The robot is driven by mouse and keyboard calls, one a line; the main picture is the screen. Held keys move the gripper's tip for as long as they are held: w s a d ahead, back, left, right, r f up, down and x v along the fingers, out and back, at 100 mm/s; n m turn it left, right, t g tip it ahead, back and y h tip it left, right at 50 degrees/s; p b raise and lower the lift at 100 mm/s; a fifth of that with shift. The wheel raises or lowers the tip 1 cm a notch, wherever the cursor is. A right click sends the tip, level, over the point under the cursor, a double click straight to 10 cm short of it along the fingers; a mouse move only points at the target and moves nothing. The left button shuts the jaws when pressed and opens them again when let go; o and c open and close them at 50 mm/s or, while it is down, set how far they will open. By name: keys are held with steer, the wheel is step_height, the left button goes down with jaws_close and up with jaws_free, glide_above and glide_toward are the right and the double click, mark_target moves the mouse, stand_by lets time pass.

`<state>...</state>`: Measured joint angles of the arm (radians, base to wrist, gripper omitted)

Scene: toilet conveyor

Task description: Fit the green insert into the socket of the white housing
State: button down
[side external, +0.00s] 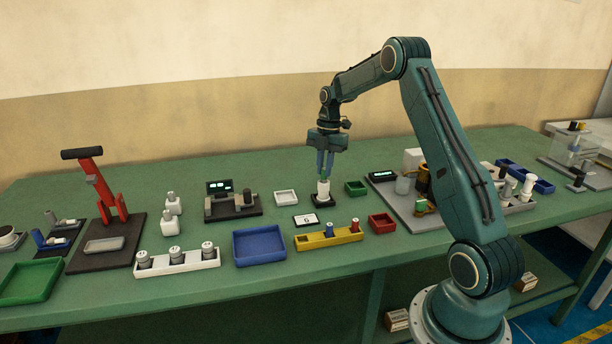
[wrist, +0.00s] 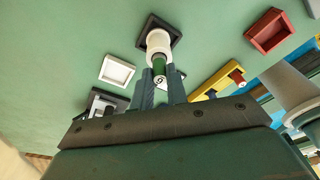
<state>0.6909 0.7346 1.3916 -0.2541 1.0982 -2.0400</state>
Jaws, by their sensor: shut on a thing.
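The white housing (side external: 323,188) stands upright on a small black base (side external: 323,202) near the middle of the bench. In the wrist view the housing (wrist: 159,42) is a white cylinder in front of the square black base (wrist: 150,24). My gripper (side external: 325,172) points straight down over the housing. It is shut on the green insert (wrist: 159,67), which shows between the fingertips (wrist: 160,76). The insert is in line with the housing's top and appears to meet it. I cannot tell whether its lower end is inside the socket, as the opening is hidden.
A white tray (side external: 286,197) and a green tray (side external: 356,187) flank the housing. In front are a card marked 6 (side external: 306,220), a yellow rack (side external: 328,236), a red tray (side external: 382,222) and a blue tray (side external: 259,245). A device with a display (side external: 232,202) stands left.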

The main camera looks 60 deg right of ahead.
steer(key=shift+f, duration=0.7)
steer(key=shift+f, duration=0.15)
steer(key=c, duration=1.4)
jaws_free()
steer(key=shift+d+r, duration=0.3)
steer(key=shift+r, duration=1.75)
steer(key=shift+d+r, duration=0.3)
steer(key=shift+r, duration=1.7)
steer(key=shift+d+r, duration=0.3)
steer(key=shift+r, duration=1.75)
